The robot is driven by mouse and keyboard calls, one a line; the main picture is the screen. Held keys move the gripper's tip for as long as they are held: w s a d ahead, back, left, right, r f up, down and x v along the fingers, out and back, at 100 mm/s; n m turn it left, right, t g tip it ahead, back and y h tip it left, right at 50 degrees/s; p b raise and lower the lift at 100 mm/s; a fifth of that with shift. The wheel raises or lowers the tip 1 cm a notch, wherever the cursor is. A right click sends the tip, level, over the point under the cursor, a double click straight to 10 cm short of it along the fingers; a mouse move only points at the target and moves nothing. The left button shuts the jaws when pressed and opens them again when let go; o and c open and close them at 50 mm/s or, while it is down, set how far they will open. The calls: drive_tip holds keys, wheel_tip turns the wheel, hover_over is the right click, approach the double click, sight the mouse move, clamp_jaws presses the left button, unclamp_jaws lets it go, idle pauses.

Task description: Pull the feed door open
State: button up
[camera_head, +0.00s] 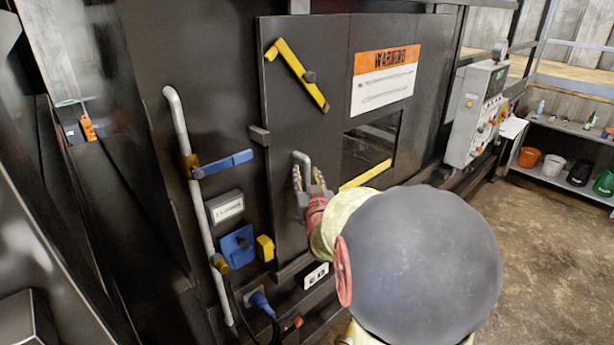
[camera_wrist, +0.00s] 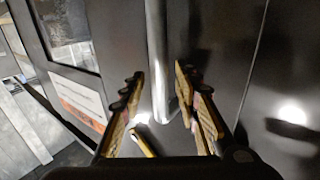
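The feed door (camera_head: 330,50) is a dark metal panel with an orange and white warning label (camera_head: 385,80) and a small window (camera_head: 370,147). It looks shut, flush with the machine front. Its handle (camera_head: 302,158) is a grey metal bar at the door's left side. My gripper (camera_head: 309,182) is at this handle. In the wrist view the handle (camera_wrist: 157,55) runs between the two open fingers of my gripper (camera_wrist: 156,82), with a gap visible on each side. My arm hides the door's lower right part. A yellow latch bar (camera_head: 297,75) slants across the door's upper left.
A long grey pipe (camera_head: 183,130) and a blue lever (camera_head: 223,164) stand left of the door. A control box (camera_head: 475,115) with buttons is on the right. Shelves with buckets (camera_head: 553,166) are at the far right. The floor (camera_head: 540,250) at right is clear.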

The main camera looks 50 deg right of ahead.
drive_tip(key=shift+c, duration=0.8)
clamp_jaws()
